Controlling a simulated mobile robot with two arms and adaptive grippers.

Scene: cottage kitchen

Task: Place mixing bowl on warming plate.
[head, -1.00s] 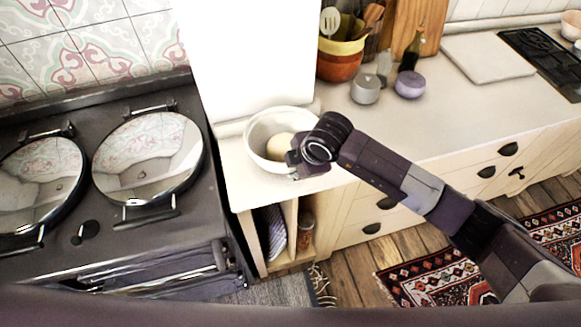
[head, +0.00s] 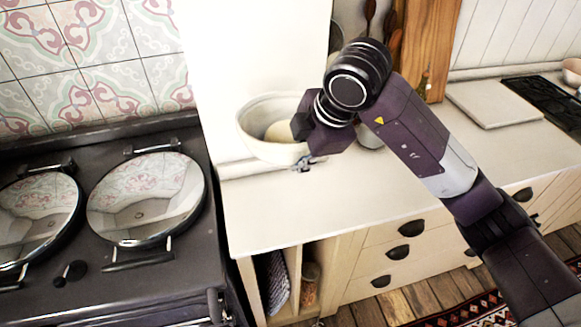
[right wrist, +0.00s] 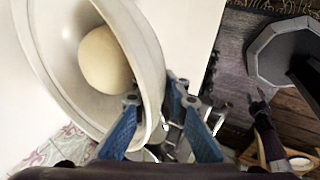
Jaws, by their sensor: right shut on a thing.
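The white mixing bowl (head: 262,148) holds a pale round ball (right wrist: 105,60). It hangs in the air over the counter, slightly tilted. My right gripper (head: 304,160) is shut on the bowl's near right rim; in the right wrist view its blue fingers (right wrist: 160,102) sit on both sides of the bowl wall (right wrist: 150,60). The dark range (head: 110,290) at left has two round shiny lidded plates, one at right (head: 145,198) and one at left (head: 38,215). Which is the warming plate I cannot tell. What looks like my left gripper (right wrist: 257,101) is small in the right wrist view.
A tall white block (head: 255,60) stands behind the bowl. The counter (head: 300,205) below the bowl is clear. A dark hob (head: 550,100) is at far right.

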